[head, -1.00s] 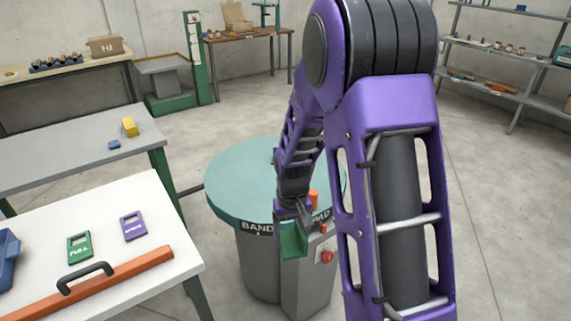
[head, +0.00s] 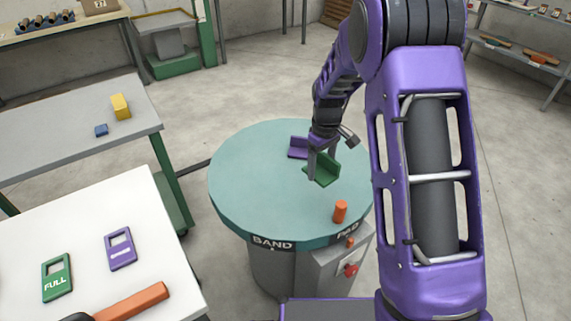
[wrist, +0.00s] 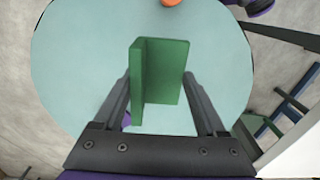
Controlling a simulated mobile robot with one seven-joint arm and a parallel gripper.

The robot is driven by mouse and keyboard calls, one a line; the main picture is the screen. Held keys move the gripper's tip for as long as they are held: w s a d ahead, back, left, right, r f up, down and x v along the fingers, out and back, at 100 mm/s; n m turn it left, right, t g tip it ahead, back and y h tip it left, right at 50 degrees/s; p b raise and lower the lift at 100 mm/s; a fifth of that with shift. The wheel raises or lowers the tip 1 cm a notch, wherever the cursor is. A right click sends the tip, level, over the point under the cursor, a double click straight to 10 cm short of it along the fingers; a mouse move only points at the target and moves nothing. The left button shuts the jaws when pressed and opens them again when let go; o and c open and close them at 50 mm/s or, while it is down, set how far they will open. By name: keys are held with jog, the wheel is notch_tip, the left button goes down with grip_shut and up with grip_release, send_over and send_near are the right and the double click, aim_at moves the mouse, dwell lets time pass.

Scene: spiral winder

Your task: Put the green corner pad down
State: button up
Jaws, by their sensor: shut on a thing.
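The green corner pad (head: 325,174) is an L-shaped piece with a flat base and an upright wall. My gripper (head: 322,157) is shut on it, over the right part of the round teal table (head: 245,190). In the wrist view the green pad (wrist: 163,72) sits between the two dark fingers of my gripper (wrist: 158,82). I cannot tell whether the pad touches the tabletop. A purple corner pad (head: 297,148) stands on the table just behind and left of it.
An orange peg (head: 340,211) stands near the table's front right edge. A control box with a red button (head: 350,269) is below that edge. The left part of the round table is clear. A white table (head: 150,215) with green and purple tags is at left.

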aim_at(294, 182)
jog(key=w+a+n, duration=0.7)
jog(key=shift+n, duration=0.4)
notch_tip(294, 182, down, 10)
jog(key=shift+f+b, duration=0.2)
jog(key=shift+b, duration=0.6)
jog(key=shift+f, duration=0.2)
jog(key=o, duration=1.3)
jog(key=shift+c, duration=0.2)
notch_tip(294, 182, up, 12)
jog(key=p, duration=0.1)
jog(key=shift+r, duration=0.2)
